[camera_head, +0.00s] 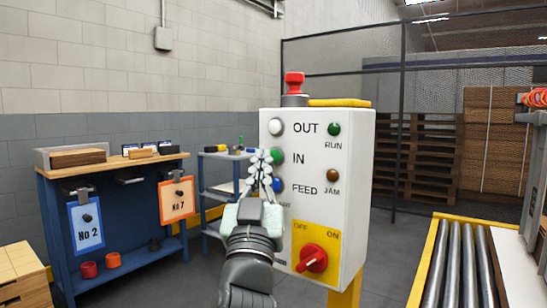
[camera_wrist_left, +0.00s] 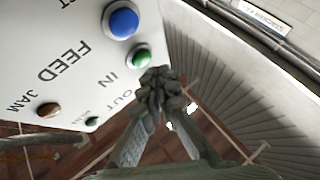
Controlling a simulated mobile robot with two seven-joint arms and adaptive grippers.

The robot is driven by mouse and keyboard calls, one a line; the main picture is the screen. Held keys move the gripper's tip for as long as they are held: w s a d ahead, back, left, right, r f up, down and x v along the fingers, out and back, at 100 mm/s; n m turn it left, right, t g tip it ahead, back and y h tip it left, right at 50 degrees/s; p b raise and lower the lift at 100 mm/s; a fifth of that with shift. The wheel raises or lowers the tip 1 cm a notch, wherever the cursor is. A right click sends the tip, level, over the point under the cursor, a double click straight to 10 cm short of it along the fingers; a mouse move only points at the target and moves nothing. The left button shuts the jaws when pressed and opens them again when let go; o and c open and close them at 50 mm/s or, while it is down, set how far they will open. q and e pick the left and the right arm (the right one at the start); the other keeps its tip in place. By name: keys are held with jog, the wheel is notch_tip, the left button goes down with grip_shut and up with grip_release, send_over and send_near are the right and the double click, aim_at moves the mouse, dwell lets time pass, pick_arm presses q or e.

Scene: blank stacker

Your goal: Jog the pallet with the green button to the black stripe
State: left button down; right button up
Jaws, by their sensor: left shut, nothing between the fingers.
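The white control box (camera_head: 345,160) stands in the middle of the head view. Its green button (camera_head: 278,157) is labelled IN, between a white OUT button (camera_head: 276,127) and a blue FEED button (camera_head: 278,186). My left gripper (camera_head: 263,157) is shut and empty, with its tips in front of the panel's left edge at the green button's height. In the left wrist view the fingertips (camera_wrist_left: 160,82) appear close beside the green button (camera_wrist_left: 140,57); I cannot tell whether they touch it. I cannot make out the pallet to be jogged or the black stripe. My right gripper is out of view.
A red mushroom button (camera_head: 294,82) tops the box, and a red rotary switch (camera_head: 313,258) sits low on its front. A roller conveyor (camera_head: 463,265) with yellow rails runs at right. A blue workbench (camera_head: 110,173) stands at left. Wooden pallets (camera_head: 430,150) are stacked behind the mesh fence.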

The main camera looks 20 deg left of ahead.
pick_arm(q)
jog(key=shift+w+d, duration=0.15)
jog(key=shift+w, duration=0.25)
